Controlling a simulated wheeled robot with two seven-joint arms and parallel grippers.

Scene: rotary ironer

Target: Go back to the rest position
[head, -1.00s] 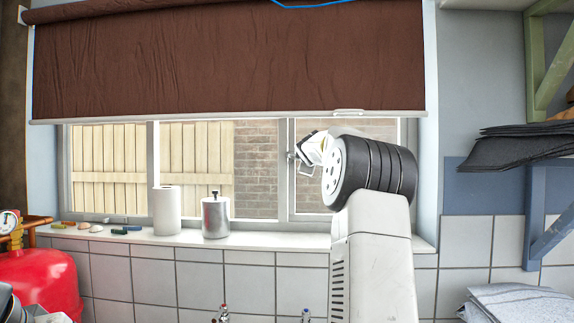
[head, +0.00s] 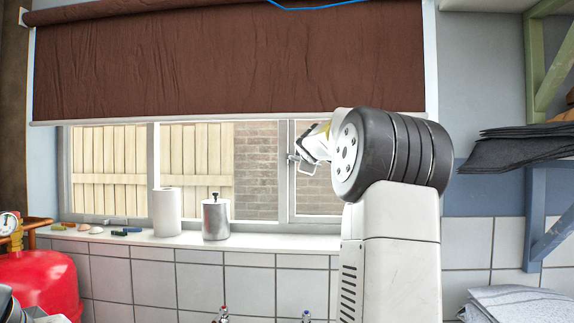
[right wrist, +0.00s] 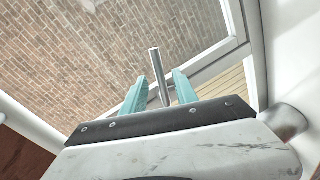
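My right arm rises in front of the window in the head view, with its wrist turned toward the window handle (head: 297,158). My right gripper (right wrist: 160,92) shows in the right wrist view with two teal fingers spread apart. A metal rod (right wrist: 160,77), seemingly the window handle, appears between the fingers, with gaps on both sides. I cannot tell how far beyond the fingertips it is. In the head view the right fingers are hidden or too small to make out. Only a piece of my left arm shows at the bottom left corner; its gripper is out of view.
A brown blind (head: 230,60) hangs over the window's upper part. A paper roll (head: 166,212) and a metal canister (head: 215,218) stand on the sill (head: 270,240). A red tank (head: 40,285) is at left. Shelves with dark sheets (head: 520,148) are at right.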

